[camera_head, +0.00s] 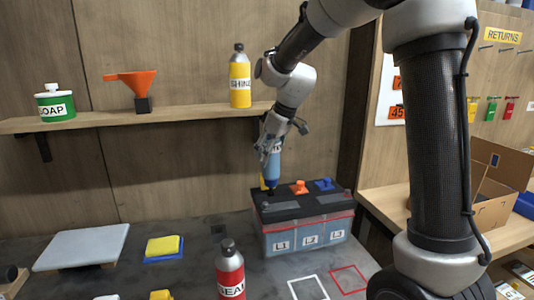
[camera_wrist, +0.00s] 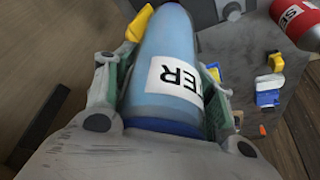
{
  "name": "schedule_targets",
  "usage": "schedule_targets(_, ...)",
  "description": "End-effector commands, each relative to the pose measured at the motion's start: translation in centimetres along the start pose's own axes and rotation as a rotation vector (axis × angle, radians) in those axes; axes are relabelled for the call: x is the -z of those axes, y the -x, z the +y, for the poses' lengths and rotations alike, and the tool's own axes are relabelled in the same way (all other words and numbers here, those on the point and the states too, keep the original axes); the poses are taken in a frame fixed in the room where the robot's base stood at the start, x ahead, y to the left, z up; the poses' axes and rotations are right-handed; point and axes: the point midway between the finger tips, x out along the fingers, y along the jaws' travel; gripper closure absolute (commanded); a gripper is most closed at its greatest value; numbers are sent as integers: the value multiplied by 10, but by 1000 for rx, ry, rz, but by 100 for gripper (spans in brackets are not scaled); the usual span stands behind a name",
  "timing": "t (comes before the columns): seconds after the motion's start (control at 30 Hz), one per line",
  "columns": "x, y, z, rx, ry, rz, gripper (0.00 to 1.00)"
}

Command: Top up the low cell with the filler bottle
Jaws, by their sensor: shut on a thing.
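My gripper (camera_head: 268,146) is shut on the blue filler bottle (camera_head: 273,172). The bottle points downward above the left end of the battery (camera_head: 306,238), with its lower end close to the dark top; I cannot tell whether it touches. The battery front carries labels L1, L2 and L3. An orange cap (camera_head: 299,187) and a blue cap (camera_head: 325,184) sit on its top. A yellow piece (camera_head: 264,183) shows just left of the bottle's lower end. In the wrist view the bottle (camera_wrist: 165,55) lies between both fingers (camera_wrist: 165,95), with label letters "TER" visible. The cell opening is hidden.
A red bottle (camera_head: 230,272) stands on the bench in front of the battery. A yellow-and-blue sponge (camera_head: 163,247) and a pale board (camera_head: 83,247) lie left.

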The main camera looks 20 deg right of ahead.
Motion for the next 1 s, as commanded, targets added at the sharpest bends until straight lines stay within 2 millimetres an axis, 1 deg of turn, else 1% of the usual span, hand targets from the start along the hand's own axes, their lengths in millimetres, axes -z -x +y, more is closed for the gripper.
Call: schedule_targets(1.0, -5, -13, 0, 0, 0, 0, 81)
